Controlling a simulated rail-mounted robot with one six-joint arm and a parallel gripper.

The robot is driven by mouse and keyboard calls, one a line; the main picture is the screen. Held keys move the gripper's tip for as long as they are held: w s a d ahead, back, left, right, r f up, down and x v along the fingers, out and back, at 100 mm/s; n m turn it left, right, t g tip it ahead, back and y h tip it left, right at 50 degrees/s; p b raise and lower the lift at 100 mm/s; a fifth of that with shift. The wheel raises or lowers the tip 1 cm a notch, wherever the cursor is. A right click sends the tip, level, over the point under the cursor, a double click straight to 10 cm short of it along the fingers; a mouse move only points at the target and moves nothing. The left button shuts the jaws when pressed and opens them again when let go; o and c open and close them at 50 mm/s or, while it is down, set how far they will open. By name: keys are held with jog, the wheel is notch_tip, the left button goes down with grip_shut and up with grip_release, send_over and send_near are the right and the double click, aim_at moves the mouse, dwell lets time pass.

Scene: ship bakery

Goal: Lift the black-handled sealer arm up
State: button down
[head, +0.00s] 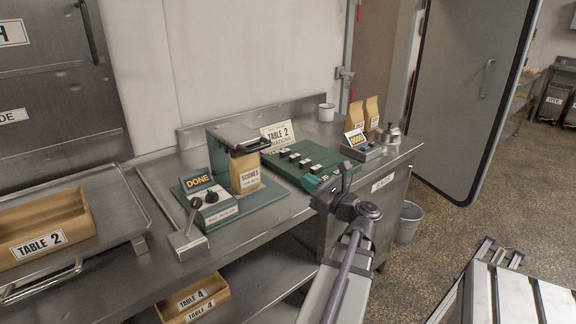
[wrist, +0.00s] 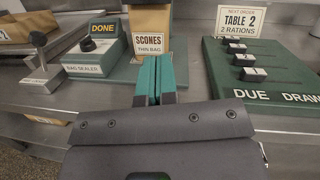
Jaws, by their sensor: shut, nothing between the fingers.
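The bag sealer (head: 235,206) stands on the steel counter, with a green base, black knobs and a DONE sign; its base also shows in the wrist view (wrist: 87,71). In the wrist view the bag (wrist: 148,30) is cut off at the top, and I cannot make out the handle there. My gripper (head: 347,172) is shut and empty, right of the sealer and apart from it in the head view. Its teal fingers (wrist: 155,76) point toward the bag's front.
A green board (head: 305,163) with several labelled slots and a TABLE 2 card (head: 277,134) sit right of the sealer. A small lever (head: 189,238) stands at its left front.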

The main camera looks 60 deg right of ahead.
jog(key=r+p+x, duration=0.1)
jog(key=p+x, duration=0.1)
jog(key=x, duration=0.4)
jog(key=r+p+x, duration=0.1)
jog(key=p+x, duration=0.1)
jog(key=x, duration=0.4)
jog(key=shift+a+r+p, duration=0.35)
jog(key=shift+r, duration=0.05)
